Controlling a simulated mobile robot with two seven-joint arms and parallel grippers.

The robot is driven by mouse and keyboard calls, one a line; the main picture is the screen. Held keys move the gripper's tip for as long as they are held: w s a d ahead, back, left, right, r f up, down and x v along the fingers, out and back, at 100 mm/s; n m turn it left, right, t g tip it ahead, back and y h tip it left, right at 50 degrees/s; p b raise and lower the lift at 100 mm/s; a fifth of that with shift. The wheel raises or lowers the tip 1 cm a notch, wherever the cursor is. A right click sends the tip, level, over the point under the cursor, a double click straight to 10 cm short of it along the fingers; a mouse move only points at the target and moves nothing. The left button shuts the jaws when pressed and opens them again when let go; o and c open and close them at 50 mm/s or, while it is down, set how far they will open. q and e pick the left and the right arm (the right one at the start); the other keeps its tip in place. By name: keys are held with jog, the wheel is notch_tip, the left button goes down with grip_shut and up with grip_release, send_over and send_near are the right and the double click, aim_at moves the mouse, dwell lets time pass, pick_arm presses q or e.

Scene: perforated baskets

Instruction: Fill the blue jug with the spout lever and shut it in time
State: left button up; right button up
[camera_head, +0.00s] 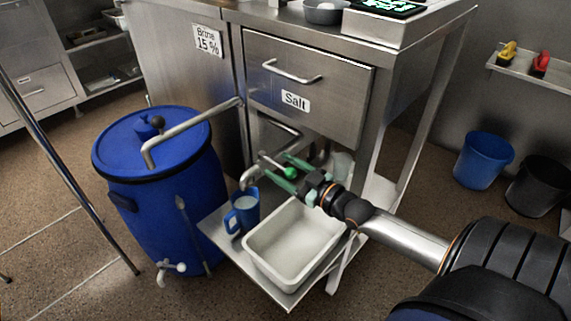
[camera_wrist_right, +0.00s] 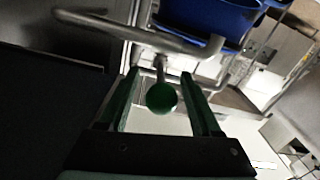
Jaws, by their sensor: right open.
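The blue jug (camera_head: 246,205) stands upright on the low metal shelf, under the bent metal spout (camera_head: 250,176). Its inside looks pale near the top; I cannot tell the level. The lever ends in a green ball knob (camera_head: 291,173), which also shows in the right wrist view (camera_wrist_right: 161,97). My right gripper (camera_head: 275,171) is open, with its two green fingers on either side of the knob. In the wrist view the knob lies between the fingers (camera_wrist_right: 161,76), with gaps visible on both sides. My left gripper is not in view.
A white basin (camera_head: 253,257) sits on the shelf right of the jug. A large blue barrel (camera_head: 150,225) with a pipe (camera_head: 190,125) stands at left. The steel cabinet with the Salt drawer (camera_head: 325,105) rises behind. Blue and black buckets (camera_head: 482,162) stand at far right.

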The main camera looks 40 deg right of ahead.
jog(key=shift+s, duration=0.15)
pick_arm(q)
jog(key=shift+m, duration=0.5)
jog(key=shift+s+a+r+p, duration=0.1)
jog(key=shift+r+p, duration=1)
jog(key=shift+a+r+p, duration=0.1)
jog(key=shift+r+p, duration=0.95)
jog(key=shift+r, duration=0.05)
pick_arm(e)
jog(key=s+d, duration=0.1)
jog(key=s, duration=1.1)
jog(key=shift+d, duration=0.4)
